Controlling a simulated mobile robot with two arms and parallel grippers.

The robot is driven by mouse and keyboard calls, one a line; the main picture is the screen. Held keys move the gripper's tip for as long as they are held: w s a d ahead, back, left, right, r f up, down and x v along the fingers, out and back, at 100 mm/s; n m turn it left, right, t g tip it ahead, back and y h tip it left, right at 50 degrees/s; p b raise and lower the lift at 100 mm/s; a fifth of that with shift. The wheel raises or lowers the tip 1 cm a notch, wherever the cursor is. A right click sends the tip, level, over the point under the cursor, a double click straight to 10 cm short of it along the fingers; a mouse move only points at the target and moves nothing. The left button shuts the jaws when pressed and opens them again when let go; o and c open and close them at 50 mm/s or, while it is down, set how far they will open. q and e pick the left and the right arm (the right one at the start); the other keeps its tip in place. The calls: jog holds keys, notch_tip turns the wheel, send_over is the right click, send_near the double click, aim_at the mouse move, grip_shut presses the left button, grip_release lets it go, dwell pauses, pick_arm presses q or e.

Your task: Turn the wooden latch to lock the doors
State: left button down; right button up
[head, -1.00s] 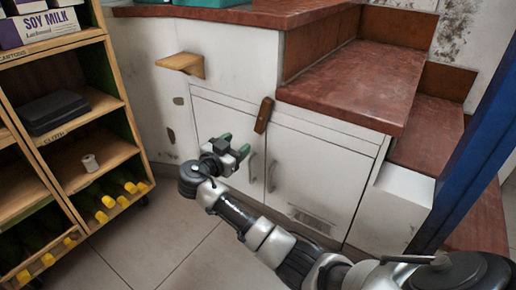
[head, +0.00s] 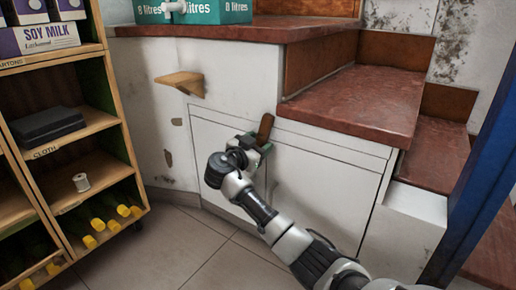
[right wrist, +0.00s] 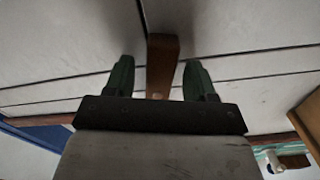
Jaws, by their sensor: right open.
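The wooden latch (head: 265,128) is a brown bar at the top of the seam between the two white doors. It stands nearly upright, leaning slightly in the head view. The right door (head: 325,185) and the left door (head: 212,142) look shut. My right gripper (head: 258,148) is at the latch, hiding its lower part in the head view. In the right wrist view, the latch (right wrist: 162,60) lies between the open green fingers (right wrist: 160,78), with a visible gap on each side. My left gripper is not in view.
A wooden shelf unit (head: 98,128) with cartons and bottles stands at the left. A small wooden bracket (head: 180,83) juts from the cabinet above the left door. Red-brown steps (head: 352,102) rise at the right. Floor tiles (head: 185,245) are clear in front.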

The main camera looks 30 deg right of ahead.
jog(key=c, duration=0.9)
jog(key=n+p, duration=0.2)
jog(key=p, duration=0.1)
jog(key=shift+s+r, duration=0.2)
jog(key=shift+s+d+f+n+p, duration=0.15)
jog(key=shift+f+n+p, duration=0.05)
jog(key=shift+n+p, duration=0.4)
jog(key=shift+f, duration=0.1)
jog(key=o, duration=0.9)
